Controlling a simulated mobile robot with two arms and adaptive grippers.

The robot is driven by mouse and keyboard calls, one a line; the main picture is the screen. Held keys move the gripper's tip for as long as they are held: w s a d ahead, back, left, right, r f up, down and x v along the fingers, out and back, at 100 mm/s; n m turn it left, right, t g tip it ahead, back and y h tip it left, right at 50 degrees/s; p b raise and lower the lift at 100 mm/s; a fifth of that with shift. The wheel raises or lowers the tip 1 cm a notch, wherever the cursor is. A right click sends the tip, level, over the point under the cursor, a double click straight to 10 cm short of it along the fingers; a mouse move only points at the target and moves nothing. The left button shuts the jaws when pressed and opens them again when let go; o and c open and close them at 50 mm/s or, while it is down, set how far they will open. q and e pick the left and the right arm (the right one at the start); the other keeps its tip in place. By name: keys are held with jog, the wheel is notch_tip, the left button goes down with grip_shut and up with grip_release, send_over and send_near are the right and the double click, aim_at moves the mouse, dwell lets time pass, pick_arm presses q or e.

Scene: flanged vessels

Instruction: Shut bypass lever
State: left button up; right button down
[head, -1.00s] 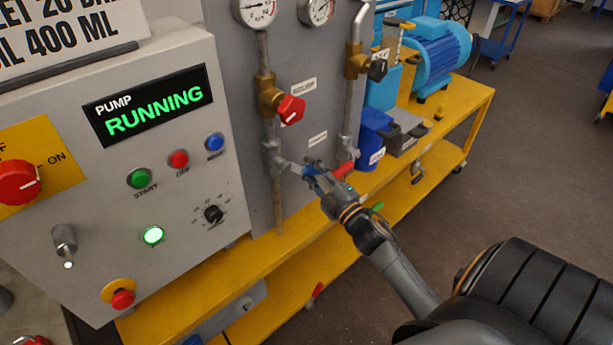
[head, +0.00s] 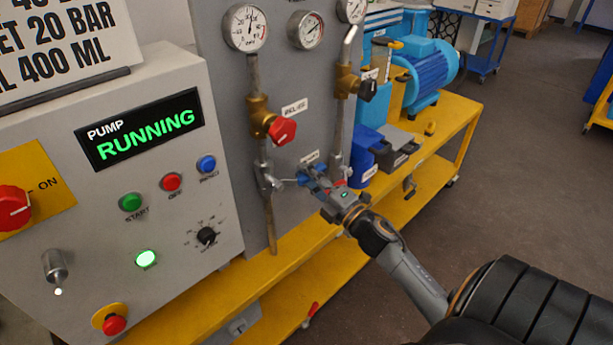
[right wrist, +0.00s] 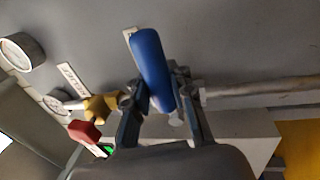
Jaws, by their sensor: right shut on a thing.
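The bypass lever is a blue-handled lever (head: 309,181) on the grey panel's pipework, low beside the left vertical pipe. A thin metal arm joins it to the valve body (head: 267,180), and it points roughly sideways to the right. My right gripper (head: 318,183) is shut on the blue handle. In the right wrist view the blue handle (right wrist: 152,68) stands between the two fingers (right wrist: 163,105). The fingers hide part of the lever in the head view. My left gripper is not in view.
A red relief knob (head: 282,131) sits above the lever, and a black knob (head: 368,90) is on the right pipe. The control box display (head: 147,131) reads PUMP RUNNING. The yellow bench (head: 180,308) runs below; a blue motor (head: 426,78) stands behind.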

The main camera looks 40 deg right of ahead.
jog(key=shift+f, duration=0.2)
jog(key=c, duration=1.4)
grip_release()
jog(key=shift+s, duration=0.1)
jog(key=shift+o, duration=1.3)
jog(key=shift+s+r, duration=0.1)
jog(key=shift+r, duration=0.1)
jog(key=a+v, duration=0.1)
jog(key=v, duration=1.1)
jog(key=shift+d, duration=0.45)
